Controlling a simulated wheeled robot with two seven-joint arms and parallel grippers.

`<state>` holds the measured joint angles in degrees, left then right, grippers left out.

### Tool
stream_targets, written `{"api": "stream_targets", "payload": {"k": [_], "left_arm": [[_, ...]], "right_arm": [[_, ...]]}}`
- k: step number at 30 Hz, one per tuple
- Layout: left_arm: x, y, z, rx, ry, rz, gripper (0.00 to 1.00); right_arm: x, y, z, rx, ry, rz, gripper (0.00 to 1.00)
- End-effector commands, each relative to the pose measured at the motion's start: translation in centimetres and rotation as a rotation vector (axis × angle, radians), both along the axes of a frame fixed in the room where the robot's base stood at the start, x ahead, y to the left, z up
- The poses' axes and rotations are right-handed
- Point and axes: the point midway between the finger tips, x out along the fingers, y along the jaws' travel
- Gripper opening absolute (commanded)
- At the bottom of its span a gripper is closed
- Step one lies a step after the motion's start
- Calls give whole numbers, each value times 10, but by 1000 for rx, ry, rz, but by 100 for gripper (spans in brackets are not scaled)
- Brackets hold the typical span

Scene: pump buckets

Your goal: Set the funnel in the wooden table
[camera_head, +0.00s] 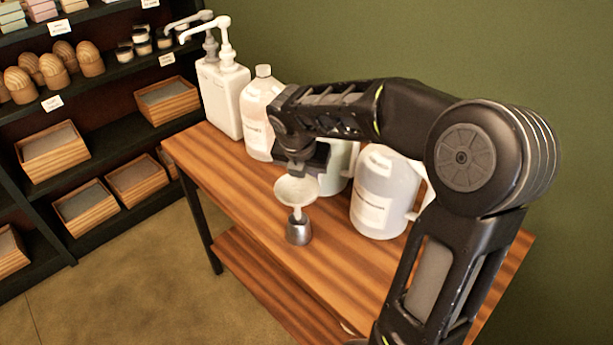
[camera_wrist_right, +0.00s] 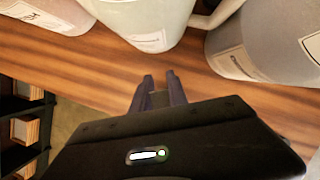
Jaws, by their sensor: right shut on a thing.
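The white funnel (camera_head: 296,191) is in the head view, upright, with its wide mouth up and its spout pointing down. My right gripper (camera_head: 298,170) is shut on it at the back of its rim. Below the spout a small metal cup (camera_head: 298,231) stands on the wooden table (camera_head: 228,173); I cannot tell whether the spout touches it or goes into it. In the right wrist view my right gripper's fingers (camera_wrist_right: 158,82) show over the wooden table (camera_wrist_right: 80,62), and the funnel cannot be made out there. My left gripper is not in view.
White pump bottles (camera_head: 222,98), a clear jug (camera_head: 260,118), a pale green container (camera_head: 338,165) and a white handled jug (camera_head: 382,195) line the table's back. The front left tabletop is clear. Dark shelves (camera_head: 90,130) with wooden boxes stand left.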

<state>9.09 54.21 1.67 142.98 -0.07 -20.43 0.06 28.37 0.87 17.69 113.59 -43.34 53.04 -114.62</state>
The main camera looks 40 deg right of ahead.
Motion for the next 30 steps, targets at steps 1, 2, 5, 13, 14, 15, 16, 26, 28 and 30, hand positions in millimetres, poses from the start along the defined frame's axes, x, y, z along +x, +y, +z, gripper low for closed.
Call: {"api": "stream_targets", "payload": {"k": [1,2,5,13,14,15,16,26,28,30], "left_arm": [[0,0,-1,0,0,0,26],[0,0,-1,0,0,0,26],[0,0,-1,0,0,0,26],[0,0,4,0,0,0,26],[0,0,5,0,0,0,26],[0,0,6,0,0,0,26],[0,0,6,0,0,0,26],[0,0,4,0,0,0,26],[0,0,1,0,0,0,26],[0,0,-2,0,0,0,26]], "right_arm": [[0,0,-1,0,0,0,0],[0,0,-1,0,0,0,0],[0,0,0,0,0,0,0],[1,-1,1,1,1,0,0],[1,-1,1,1,1,0,0],[1,-2,1,1,1,0,0],[2,-2,0,1,1,0,0],[2,-2,-3,0,0,0,0],[2,-2,-6,1,1,0,0],[2,-2,-11,1,1,0,0]]}}
